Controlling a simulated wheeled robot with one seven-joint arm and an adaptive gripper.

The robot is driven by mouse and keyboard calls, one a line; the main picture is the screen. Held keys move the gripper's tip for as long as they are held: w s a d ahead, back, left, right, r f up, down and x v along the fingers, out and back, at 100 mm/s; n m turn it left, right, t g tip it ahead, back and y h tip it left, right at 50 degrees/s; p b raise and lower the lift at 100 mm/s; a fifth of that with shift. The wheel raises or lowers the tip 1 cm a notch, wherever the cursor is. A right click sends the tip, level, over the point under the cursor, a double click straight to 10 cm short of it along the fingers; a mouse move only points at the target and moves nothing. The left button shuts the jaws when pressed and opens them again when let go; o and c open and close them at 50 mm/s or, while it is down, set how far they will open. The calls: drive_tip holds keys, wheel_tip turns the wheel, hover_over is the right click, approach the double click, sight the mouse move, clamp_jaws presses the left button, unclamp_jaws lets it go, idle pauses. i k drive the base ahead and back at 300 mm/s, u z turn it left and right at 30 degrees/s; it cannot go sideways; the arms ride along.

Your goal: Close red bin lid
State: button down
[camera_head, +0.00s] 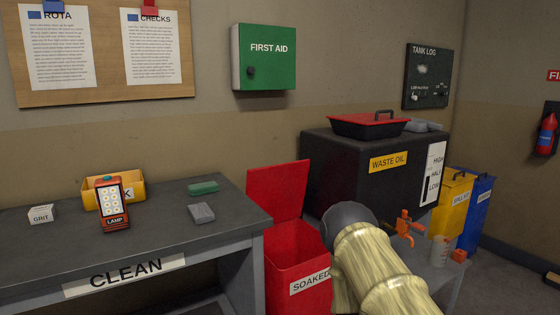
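The red bin (287,252) stands on the floor just right of the workbench, with a white "SOAKED" label on its front. Its red lid (277,190) stands open, tilted up nearly vertical at the back of the bin. The bin's opening shows dark red inside. My arm, gold with a dark rounded joint, rises from the bottom and covers the bin's right side. My gripper is not visible in this view, so its opening and its distance from the lid cannot be seen.
The grey workbench (225,226) marked "CLEAN" holds a lamp (112,205), a yellow box and small blocks. Right of the bin stands the black waste-oil tank (340,165) with a red tray (368,125) on top. An orange tap (404,227) and a cup (440,244) are close to my arm.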

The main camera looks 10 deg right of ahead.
sight(279, 190)
drive_tip(key=u, duration=0.15)
drive_tip(key=i, duration=1.15)
drive_tip(key=z, duration=0.15)
